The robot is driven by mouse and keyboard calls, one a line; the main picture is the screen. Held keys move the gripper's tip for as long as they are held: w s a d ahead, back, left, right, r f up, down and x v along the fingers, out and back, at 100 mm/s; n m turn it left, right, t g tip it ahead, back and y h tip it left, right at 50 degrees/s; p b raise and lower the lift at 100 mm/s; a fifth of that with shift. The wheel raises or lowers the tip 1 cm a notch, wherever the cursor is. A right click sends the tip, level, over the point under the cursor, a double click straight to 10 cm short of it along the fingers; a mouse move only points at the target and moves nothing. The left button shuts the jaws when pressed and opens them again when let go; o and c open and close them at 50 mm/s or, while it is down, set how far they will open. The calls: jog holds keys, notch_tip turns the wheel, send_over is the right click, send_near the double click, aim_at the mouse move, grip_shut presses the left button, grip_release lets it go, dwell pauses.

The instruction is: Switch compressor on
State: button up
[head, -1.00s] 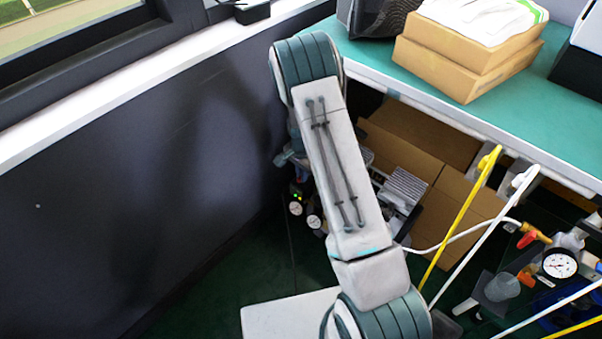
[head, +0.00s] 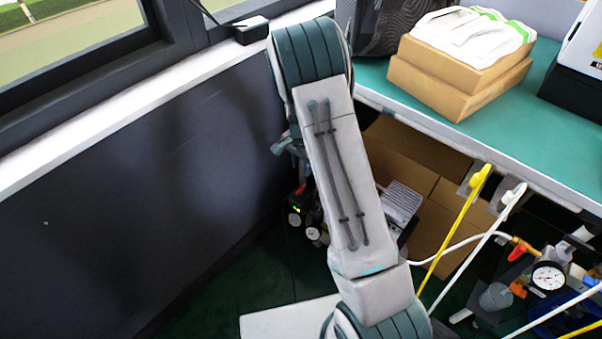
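I cannot tell for certain which device is the compressor. A dark unit with two small round gauges (head: 312,234) and a small lit green light stands low beside the wall, partly hidden behind my arm. At the lower right, a round white-faced gauge (head: 548,276) sits among fittings, with a blue part (head: 553,309) below it, cut by hoses. No switch can be made out clearly. My gripper is not visible; my arm rises in the foreground and its far end is hidden behind the upper arm link.
A green-topped bench (head: 480,135) is at right, carrying two stacked cardboard boxes (head: 455,88) with a white cloth. A cardboard box (head: 420,150) stands underneath. Yellow (head: 455,225) and white hoses hang from the bench edge. A dark wall (head: 130,210) bounds the left; dark floor is open before it.

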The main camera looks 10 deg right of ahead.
jog(key=shift+r, duration=1.5)
